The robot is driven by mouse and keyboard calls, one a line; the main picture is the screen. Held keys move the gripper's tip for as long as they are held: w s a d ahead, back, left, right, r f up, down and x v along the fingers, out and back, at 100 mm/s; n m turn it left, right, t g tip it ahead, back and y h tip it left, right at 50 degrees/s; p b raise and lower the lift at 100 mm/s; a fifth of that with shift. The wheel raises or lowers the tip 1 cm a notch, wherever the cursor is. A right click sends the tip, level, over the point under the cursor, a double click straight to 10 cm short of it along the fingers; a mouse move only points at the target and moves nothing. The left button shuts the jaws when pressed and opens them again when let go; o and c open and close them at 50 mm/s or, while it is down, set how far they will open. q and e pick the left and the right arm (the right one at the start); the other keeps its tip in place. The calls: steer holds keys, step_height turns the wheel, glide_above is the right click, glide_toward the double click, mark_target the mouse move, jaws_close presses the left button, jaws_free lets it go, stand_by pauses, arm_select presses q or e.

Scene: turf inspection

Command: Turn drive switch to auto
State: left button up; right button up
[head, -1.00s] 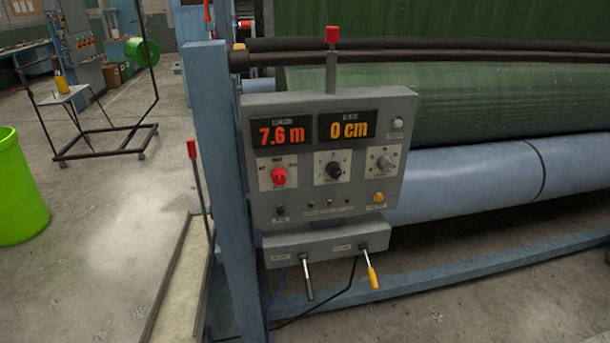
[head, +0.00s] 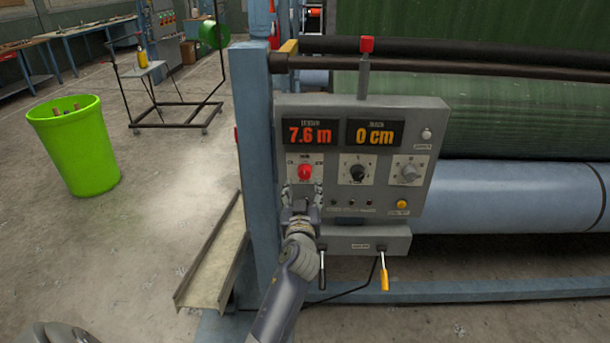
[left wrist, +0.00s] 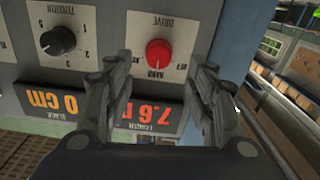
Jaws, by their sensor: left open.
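The drive switch is a red round knob (head: 305,173) on a pale plate at the left of the grey control panel (head: 434,112). In the left wrist view the panel appears upside down, and the red knob (left wrist: 159,53) sits under the word DRIVE, with HAND lettered at its other side. My left gripper (head: 302,190) is open just below the knob in the head view. In the left wrist view its two fingers (left wrist: 163,75) stand either side of the knob's line, apart from it as far as I can tell. My right gripper is not in view.
A black knob (head: 357,173) and a grey knob (head: 408,170) sit right of the switch. Two levers stick out below, one with a yellow grip (head: 384,280). A blue post (head: 256,150) stands close at left. A green bin (head: 76,145) stands on open floor.

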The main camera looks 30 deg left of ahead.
mark_target(305, 176)
arm_select(q)
steer(key=x, duration=0.6)
steer(key=shift+w+p, duration=0.3)
steer(key=shift+p, duration=0.05)
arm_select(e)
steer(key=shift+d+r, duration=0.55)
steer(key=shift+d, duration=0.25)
arm_select(q)
steer(key=c, duration=1.1)
steer(key=shift+o, duration=0.2)
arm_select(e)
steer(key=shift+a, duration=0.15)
